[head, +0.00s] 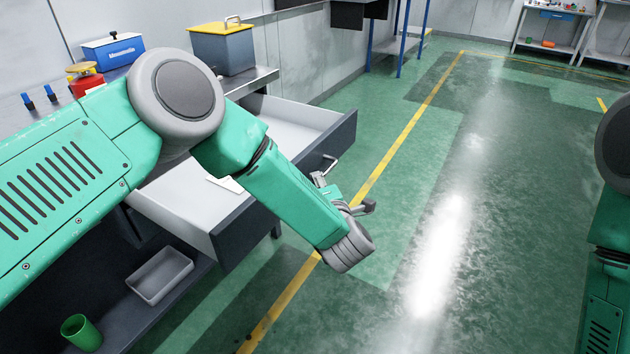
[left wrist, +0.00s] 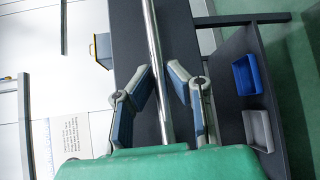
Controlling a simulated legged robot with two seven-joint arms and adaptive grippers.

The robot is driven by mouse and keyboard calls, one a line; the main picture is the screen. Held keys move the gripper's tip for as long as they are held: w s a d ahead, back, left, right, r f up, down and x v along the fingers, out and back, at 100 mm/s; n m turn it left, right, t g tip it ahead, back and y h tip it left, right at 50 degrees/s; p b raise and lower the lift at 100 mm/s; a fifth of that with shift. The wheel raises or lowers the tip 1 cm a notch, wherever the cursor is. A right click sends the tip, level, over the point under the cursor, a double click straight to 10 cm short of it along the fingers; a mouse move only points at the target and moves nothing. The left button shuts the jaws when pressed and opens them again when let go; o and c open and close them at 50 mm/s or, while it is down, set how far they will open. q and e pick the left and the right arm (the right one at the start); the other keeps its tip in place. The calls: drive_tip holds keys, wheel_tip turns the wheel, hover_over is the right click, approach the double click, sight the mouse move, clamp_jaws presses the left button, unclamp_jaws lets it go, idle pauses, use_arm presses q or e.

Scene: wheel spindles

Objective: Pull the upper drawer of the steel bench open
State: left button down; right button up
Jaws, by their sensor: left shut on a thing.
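The steel bench (head: 262,78) stands at the left in the head view. Its upper drawer is pulled out, with a pale interior (head: 290,112) and a dark grey front (head: 335,140); my left arm hides its middle. In the left wrist view the dark drawer front (left wrist: 130,40) carries a long silver bar handle (left wrist: 152,30). The two fingers of my left gripper (left wrist: 165,78) lie on either side of this bar and are shut on it. My right gripper is out of sight; only part of my right arm shows at the right edge.
A lower shelf holds a grey tray (head: 160,275) and a green cup (head: 80,332). A blue bin (left wrist: 247,74) shows in the left wrist view. A yellow-lidded box (head: 222,48) and a blue-white box (head: 113,50) stand on top. The green floor right of the drawer is clear.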

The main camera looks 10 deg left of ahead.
use_arm(q)
drive_tip(key=c, duration=1.7)
unclamp_jaws()
drive_tip(key=shift+s+a+f, duration=0.1)
drive_tip(key=shift+s+f, duration=0.05)
drive_tip(key=shift+f, duration=0.15)
drive_tip(key=shift+c, duration=0.2)
drive_tip(key=shift+o, duration=0.7)
drive_tip(key=shift+a, duration=0.15)
drive_tip(key=shift+s+r, duration=0.1)
drive_tip(key=shift+r, duration=0.1)
drive_tip(key=v, duration=1.1)
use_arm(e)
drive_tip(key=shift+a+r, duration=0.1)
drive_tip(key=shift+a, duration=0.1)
use_arm(q)
drive_tip(key=shift+a, duration=0.15)
